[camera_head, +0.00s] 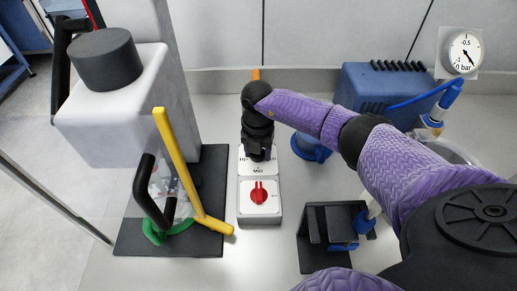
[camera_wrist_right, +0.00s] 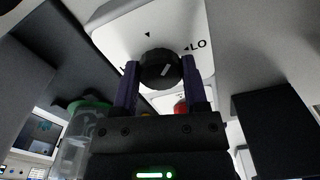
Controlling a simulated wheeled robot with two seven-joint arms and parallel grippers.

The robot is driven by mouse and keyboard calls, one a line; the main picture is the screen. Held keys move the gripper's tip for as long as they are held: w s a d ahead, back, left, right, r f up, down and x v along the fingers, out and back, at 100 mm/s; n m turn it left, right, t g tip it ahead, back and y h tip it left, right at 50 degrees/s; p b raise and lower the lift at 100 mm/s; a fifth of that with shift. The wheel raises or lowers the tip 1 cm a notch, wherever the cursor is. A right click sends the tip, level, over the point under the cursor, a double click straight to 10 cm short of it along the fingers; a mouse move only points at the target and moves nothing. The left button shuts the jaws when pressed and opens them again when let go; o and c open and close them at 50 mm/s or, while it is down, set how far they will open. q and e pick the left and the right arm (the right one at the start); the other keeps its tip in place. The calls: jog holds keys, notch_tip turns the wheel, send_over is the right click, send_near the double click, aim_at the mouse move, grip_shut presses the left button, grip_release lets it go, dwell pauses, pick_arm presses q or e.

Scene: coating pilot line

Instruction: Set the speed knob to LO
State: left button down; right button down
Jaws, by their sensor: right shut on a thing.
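My right gripper (camera_head: 258,152) points down at the far part of a white-faced control box (camera_head: 246,214), and covers the speed knob in the head view. In the right wrist view, the gripper (camera_wrist_right: 161,78) has its two fingers closed on either side of the round black speed knob (camera_wrist_right: 154,58). A short white line on the knob slants up and to the right. The LO mark (camera_wrist_right: 198,46) with a small triangle is to the knob's upper right. Another triangle (camera_wrist_right: 148,34) is above the knob. A mark at its left is partly hidden by a finger. My left gripper is not in view.
A red rotary switch (camera_head: 260,195) is on the box's near part. At left stands a machine with a yellow bar (camera_head: 181,165) and a black base plate (camera_head: 214,170). A black stand (camera_head: 322,225) is at right. A blue unit (camera_head: 375,88) and a gauge (camera_head: 463,52) are behind.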

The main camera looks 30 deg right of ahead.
jog(key=shift+r+m+p, duration=0.2)
jog(key=shift+m+p, duration=0.5)
jog(key=shift+m, duration=0.3)
jog(key=m+p, duration=0.3)
jog(key=m, duration=0.3)
grip_release()
jog(key=shift+f, duration=0.2)
notch_tip(320, 180, up, 6)
jog(key=p, duration=0.6)
jog(key=shift+r, duration=0.25)
jog(key=shift+f, duration=0.25)
